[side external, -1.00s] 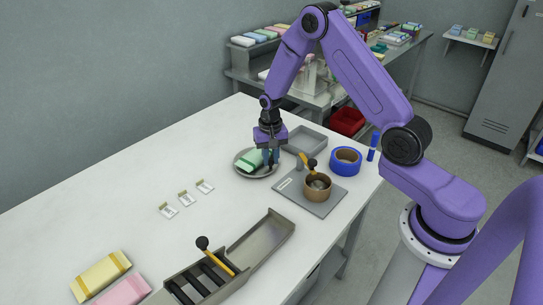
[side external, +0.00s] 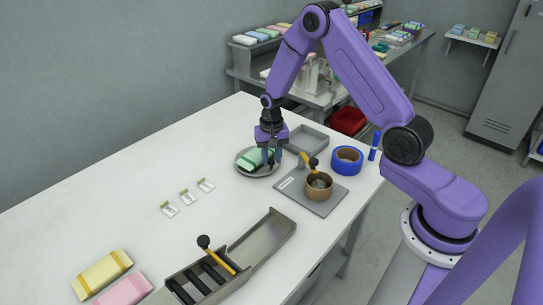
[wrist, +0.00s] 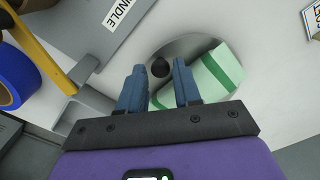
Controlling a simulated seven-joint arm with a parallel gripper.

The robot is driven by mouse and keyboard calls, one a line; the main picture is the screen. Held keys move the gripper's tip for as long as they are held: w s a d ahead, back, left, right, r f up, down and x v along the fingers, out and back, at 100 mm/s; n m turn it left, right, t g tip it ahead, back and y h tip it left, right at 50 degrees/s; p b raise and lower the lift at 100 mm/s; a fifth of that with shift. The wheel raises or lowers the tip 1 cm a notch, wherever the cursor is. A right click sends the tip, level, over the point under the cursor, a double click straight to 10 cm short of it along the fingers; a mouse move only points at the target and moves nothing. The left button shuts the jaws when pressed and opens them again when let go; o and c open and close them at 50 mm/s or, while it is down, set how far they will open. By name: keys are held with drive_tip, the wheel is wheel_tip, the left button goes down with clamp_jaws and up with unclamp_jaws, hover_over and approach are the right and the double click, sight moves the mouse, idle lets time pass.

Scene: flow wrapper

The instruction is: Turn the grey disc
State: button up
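The grey disc (side external: 252,173) lies flat on the white table, with a green striped pack (side external: 256,157) on it. In the wrist view the disc (wrist: 183,46) has a small black knob (wrist: 160,67), and the green pack (wrist: 216,70) lies to the right of the knob. My gripper (side external: 271,161) points down over the disc. In the wrist view its two blue fingers (wrist: 160,76) are apart with nothing between the pads, and the knob shows in line with the gap. I cannot tell how far above the knob the fingertips are. The right finger partly hides the pack.
A grey plate with a brown ring (side external: 319,187) and a yellow lever stands right of the disc. A blue tape roll (side external: 347,160) and a grey tray (side external: 307,139) are close by. A metal chute (side external: 262,243) lies in front.

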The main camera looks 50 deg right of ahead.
drive_tip(key=shift+r, duration=0.1)
wheel_tip(320, 180, up, 17)
drive_tip(key=shift+r, duration=0.15)
idle(0.4)
drive_tip(key=s+a+r+n, duration=0.3)
drive_tip(key=s+a+n, duration=0.7)
drive_tip(key=s+a, duration=0.3)
drive_tip(key=s+d+n, duration=0.2)
drive_tip(key=s+n, duration=0.7)
drive_tip(key=s, duration=1.1)
drive_tip(key=shift+s+d+n, duration=0.25)
drive_tip(key=shift+d+n, duration=0.05)
drive_tip(key=shift+n, duration=0.1)
